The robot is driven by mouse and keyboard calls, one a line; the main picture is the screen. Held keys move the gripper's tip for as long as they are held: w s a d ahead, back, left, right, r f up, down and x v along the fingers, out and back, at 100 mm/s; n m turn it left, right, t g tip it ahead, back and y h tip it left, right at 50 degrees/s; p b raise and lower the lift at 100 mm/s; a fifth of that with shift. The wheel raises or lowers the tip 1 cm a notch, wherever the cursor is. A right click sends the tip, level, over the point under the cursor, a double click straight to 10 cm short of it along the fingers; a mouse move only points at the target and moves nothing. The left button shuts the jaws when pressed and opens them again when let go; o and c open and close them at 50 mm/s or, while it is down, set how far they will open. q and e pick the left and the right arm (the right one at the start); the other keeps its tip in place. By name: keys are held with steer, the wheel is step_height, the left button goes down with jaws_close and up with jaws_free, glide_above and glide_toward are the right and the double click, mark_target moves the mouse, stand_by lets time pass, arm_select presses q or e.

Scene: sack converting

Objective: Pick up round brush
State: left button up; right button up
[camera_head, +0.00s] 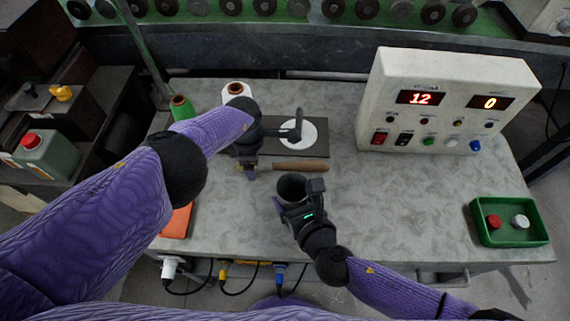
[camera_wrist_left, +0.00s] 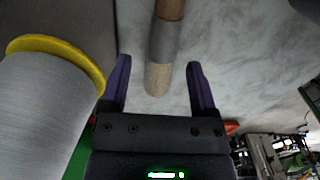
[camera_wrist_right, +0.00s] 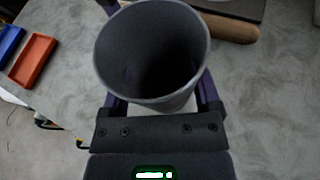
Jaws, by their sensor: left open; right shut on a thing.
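The round brush (camera_head: 300,164) lies on the grey table, its wooden handle pointing right in the head view. In the left wrist view the brush (camera_wrist_left: 163,42) shows its grey ferrule and pale bristles, in line with the gap between the fingers. My left gripper (camera_head: 248,172) is open at the brush's left end, and the arm partly hides that end; I cannot tell whether it touches. My right gripper (camera_head: 291,198) is shut on a dark grey cup (camera_wrist_right: 150,50), open side up, in front of the brush. The brush handle (camera_wrist_right: 232,28) also shows in the right wrist view.
A dark board with a white disc (camera_head: 300,134) lies just behind the brush. White and green thread cones (camera_head: 182,108) stand at the back left. A control box (camera_head: 440,105) stands back right, a green tray (camera_head: 510,222) front right. An orange tray (camera_head: 177,222) lies front left.

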arm_select(q)
steer(key=shift+c, duration=0.3)
jaws_close()
